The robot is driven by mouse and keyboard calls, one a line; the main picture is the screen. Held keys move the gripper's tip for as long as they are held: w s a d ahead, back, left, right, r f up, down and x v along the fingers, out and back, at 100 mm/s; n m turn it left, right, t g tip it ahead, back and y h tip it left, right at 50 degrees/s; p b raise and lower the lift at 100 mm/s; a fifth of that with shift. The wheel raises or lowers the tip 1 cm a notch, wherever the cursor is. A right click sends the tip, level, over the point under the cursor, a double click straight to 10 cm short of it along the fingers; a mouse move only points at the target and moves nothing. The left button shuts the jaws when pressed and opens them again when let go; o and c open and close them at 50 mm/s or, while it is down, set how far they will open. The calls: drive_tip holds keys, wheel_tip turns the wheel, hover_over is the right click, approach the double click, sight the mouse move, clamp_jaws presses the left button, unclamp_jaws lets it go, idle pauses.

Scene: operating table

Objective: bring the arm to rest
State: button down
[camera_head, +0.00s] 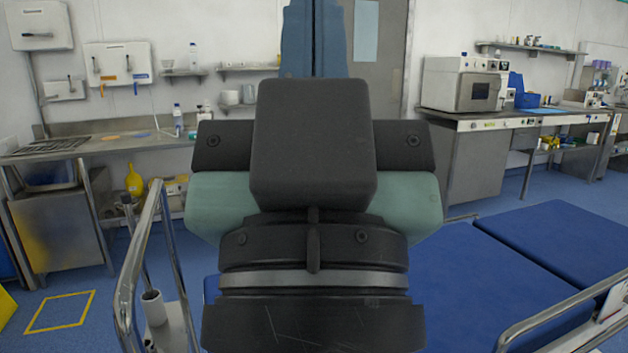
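The dark end of my arm, with what looks like the body of my gripper (312,150), fills the middle of the head view. It is very close to the camera and upright in the picture. A black block, teal side parts and a silver ring show on it. No fingertips can be made out, so I cannot tell whether it is open or shut. I see nothing held. The operating table (470,280), with blue padding, lies behind and below it, partly hidden.
Metal side rails stand at the left (135,270) and lower right (560,320). A steel counter (110,148) is at the left wall. A bench (475,165) with a white oven-like device (465,85) is at the right. Blue floor (90,270) is open at the left.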

wheel_tip(320, 180, up, 24)
drive_tip(key=p, duration=2.1)
drive_tip(key=shift+f, duration=0.25)
